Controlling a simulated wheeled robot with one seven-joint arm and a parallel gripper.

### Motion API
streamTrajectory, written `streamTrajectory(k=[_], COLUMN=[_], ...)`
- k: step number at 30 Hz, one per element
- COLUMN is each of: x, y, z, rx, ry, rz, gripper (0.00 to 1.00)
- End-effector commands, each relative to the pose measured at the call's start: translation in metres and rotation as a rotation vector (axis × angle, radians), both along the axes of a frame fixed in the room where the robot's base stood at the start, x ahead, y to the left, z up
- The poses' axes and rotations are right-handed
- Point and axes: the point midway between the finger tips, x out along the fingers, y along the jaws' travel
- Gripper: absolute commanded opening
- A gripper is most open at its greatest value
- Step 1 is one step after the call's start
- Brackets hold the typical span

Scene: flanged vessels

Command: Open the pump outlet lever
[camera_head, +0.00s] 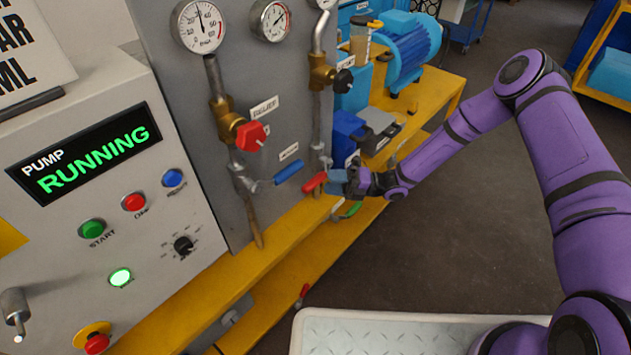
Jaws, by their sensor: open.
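Several lever handles show near the grey panel's lower right: a blue one (289,172), a red one (314,182) and a green one (350,210) lower down. I cannot read which is labelled pump outlet. My gripper (349,183) is open, just right of the red handle, at about its height. A small blue-grey piece (337,176) lies between the red handle and my gripper; I cannot tell whether it is a finger pad or part of a valve. Contact with the red handle is not clear, and my gripper partly hides the pipework behind it.
A control box with a lit "PUMP RUNNING" display (84,153) stands at left. Gauges (201,27) and a red relief knob (251,136) sit on the panel. A yellow frame (270,245) runs below; a blue motor (408,50) stands behind.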

Motion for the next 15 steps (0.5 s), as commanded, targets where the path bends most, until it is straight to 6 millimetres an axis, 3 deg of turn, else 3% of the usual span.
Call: streamTrajectory(k=[6,15], x=[-0.005,-0.007], y=[0.034,0.050], z=[0.005,0.007], rx=[0.000,-0.001], ry=[0.000,0.000], rz=[0.003,0.001], gripper=[0.53,0.53])
